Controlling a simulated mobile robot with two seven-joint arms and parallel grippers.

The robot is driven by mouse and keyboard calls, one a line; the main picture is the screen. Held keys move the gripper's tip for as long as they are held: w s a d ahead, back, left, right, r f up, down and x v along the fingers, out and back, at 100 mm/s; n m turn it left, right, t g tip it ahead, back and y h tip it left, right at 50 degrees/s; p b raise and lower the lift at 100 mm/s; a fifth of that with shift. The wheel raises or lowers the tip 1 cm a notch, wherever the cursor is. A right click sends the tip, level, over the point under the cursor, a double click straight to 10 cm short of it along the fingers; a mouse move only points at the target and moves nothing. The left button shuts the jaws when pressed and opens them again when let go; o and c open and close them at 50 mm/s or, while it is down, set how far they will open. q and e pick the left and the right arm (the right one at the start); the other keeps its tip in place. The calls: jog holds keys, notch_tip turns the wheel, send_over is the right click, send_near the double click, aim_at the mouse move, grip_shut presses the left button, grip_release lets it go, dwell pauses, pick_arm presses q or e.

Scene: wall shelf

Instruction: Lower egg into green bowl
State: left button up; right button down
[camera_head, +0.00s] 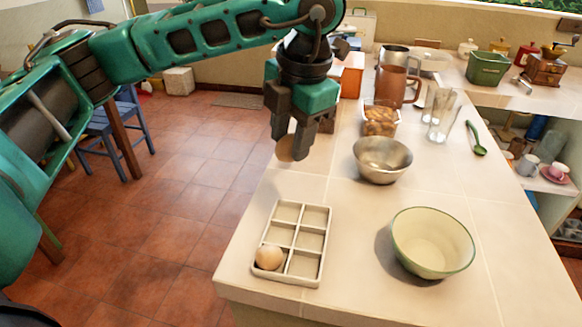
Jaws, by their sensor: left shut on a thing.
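My left gripper (293,150) is shut on a brown egg (284,148), held in the air near the counter's left edge. The fingers hide part of this egg. The green bowl (432,242), pale inside with a green rim, stands on the counter at the front right and looks empty. The gripper is above, left of and behind it. A second egg (268,257) sits in the front left compartment of a white egg tray (318,262). The tray's other compartments are empty. My right gripper is not in view.
A metal bowl (382,160) stands on the counter between the gripper and the right side. Behind it are a food container (380,121), a brown pitcher (393,84) and glasses (440,120). A green ladle (477,140) lies at right. The counter between tray and green bowl is clear.

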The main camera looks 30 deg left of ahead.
aim_at(287, 137)
pick_arm(q)
jog(key=v, duration=0.3)
jog(key=shift+w+a+r, duration=0.1)
jog(key=shift+a+r, duration=0.2)
jog(key=shift+r, duration=0.2)
jog(key=shift+d+r, duration=0.25)
jog(key=shift+r, duration=0.25)
jog(key=w+d+f, duration=0.1)
jog(key=d+f, duration=0.2)
jog(key=d, duration=1)
jog(key=w+d+f, duration=0.1)
jog(key=d+f, duration=0.2)
jog(key=d, duration=1)
jog(key=shift+w, duration=0.15)
jog(key=shift+f, duration=0.1)
jog(key=shift+f, duration=0.1)
jog(key=shift+d+b+x, duration=0.15)
jog(key=shift+b+x, duration=0.55)
jog(key=shift+x, duration=0.15)
jog(key=shift+d+b+x, duration=0.2)
jog(key=shift+b+x, duration=0.55)
jog(key=shift+x, duration=0.1)
jog(key=shift+d+b+x, duration=0.15)
jog(key=shift+b+x, duration=0.55)
jog(key=shift+x, duration=0.15)
jog(key=shift+s+f, duration=0.1)
jog(key=shift+s, duration=0.1)
